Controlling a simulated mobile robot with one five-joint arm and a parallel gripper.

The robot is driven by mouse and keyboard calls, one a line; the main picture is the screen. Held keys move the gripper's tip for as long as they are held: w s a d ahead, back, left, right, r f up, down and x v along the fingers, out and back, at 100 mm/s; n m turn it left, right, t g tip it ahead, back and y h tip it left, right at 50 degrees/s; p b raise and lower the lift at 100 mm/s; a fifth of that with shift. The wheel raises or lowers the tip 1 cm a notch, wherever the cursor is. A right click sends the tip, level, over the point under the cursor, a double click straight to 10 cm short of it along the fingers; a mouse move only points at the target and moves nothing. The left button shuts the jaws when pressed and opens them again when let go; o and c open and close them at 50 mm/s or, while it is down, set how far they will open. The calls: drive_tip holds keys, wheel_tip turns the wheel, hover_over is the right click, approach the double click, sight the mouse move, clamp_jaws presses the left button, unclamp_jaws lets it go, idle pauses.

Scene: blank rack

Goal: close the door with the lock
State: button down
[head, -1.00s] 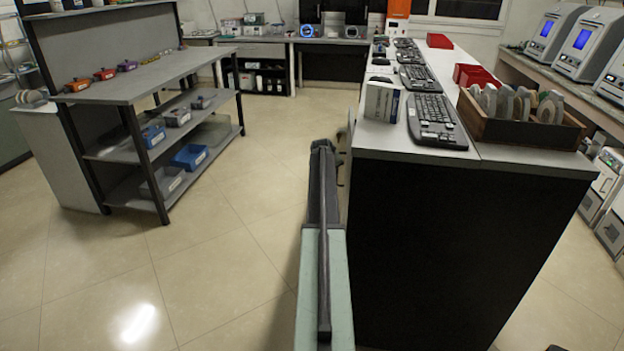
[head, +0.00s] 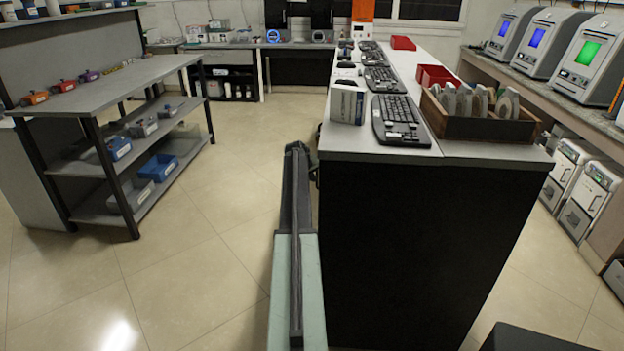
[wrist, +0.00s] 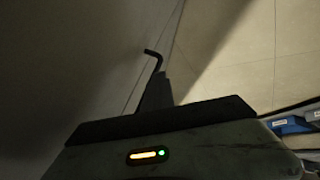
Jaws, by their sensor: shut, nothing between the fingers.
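My arm reaches forward along the left side of the black-fronted counter in the head view, and its end is small and dark there. In the wrist view my gripper (wrist: 156,92) is a narrow dark shape with a bent, hook-like tip, shut and empty. White cabinet units with front doors (head: 590,196) stand under the right bench in the head view, far from my gripper. I cannot make out a lock on them, nor tell whether any door is ajar. No door shows clearly in the wrist view.
The counter (head: 420,240) stands just right of my arm, with keyboards and a wooden box (head: 480,128) of discs on top. A grey shelf table (head: 120,90) with blue bins stands at left. Machines with lit screens (head: 590,55) line the right bench. Tiled floor is open between table and counter.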

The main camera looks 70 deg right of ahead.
drive_tip(key=shift+s+d, duration=0.15)
drive_tip(key=shift+s, duration=0.35)
drive_tip(key=w+a+r+p, duration=0.3)
drive_tip(key=a+r+p, duration=0.5)
drive_tip(key=a, duration=0.1)
drive_tip(key=shift+w+a, duration=0.15)
drive_tip(key=shift+a, duration=0.1)
